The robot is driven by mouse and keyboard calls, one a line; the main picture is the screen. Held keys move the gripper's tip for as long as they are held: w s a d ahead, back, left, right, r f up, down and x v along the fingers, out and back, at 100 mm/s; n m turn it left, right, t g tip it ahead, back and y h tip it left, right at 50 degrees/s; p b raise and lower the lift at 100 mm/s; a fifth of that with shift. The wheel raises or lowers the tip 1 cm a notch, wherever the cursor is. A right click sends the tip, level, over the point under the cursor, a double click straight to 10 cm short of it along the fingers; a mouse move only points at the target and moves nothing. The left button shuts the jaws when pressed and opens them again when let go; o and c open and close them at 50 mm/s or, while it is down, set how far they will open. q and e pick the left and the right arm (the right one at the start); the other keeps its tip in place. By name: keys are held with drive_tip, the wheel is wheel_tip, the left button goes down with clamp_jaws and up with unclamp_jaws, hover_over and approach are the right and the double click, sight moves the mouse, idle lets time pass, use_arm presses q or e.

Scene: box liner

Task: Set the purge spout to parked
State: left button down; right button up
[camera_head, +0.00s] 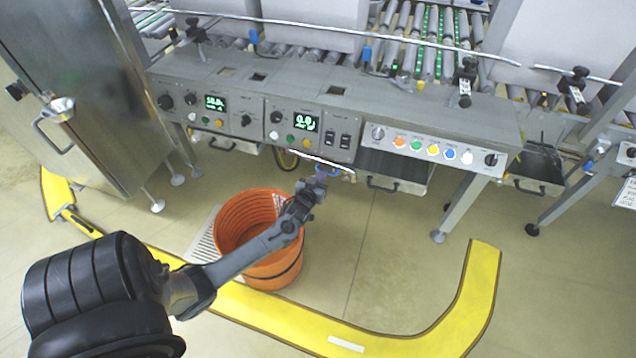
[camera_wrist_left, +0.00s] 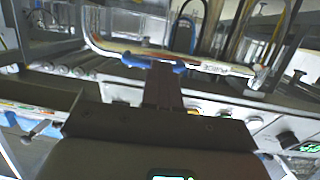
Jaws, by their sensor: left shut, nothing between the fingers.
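The purge spout (camera_head: 343,172) is a thin pale bent pipe below the front of the control panel, above and right of the orange bin. In the left wrist view the spout (camera_wrist_left: 103,48) is a curved pipe running across the picture, with a label reading PURGE near its right end. A blue piece (camera_wrist_left: 133,61) lies along it at my fingertips. My left gripper (camera_head: 322,176) is at the spout, its fingers shut and empty; the fingers (camera_wrist_left: 163,75) overlap the blue piece in the wrist view. I cannot tell whether they touch it. My right gripper is not in view.
An orange bin (camera_head: 232,215) stands on the floor under my left forearm. The control panel (camera_head: 400,110) has displays, knobs and coloured buttons. A steel cabinet (camera_head: 70,70) is at left. Yellow floor marking (camera_head: 480,290) surrounds open floor. Drawer handles (camera_head: 383,188) stick out below the panel.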

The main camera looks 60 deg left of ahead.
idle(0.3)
use_arm(q)
drive_tip(key=shift+w+a+f+n+g+y, duration=0.1)
drive_tip(key=shift+w+a+n+g+y, duration=0.05)
drive_tip(key=shift+w+n+g+y, duration=0.4)
drive_tip(key=shift+w+a+f+n+g+y, duration=0.15)
drive_tip(key=shift+w+n+g+y, duration=0.15)
drive_tip(key=shift+w, duration=0.35)
drive_tip(key=shift+r, duration=0.1)
drive_tip(key=shift+d+p, duration=0.1)
drive_tip(key=shift+p, duration=0.2)
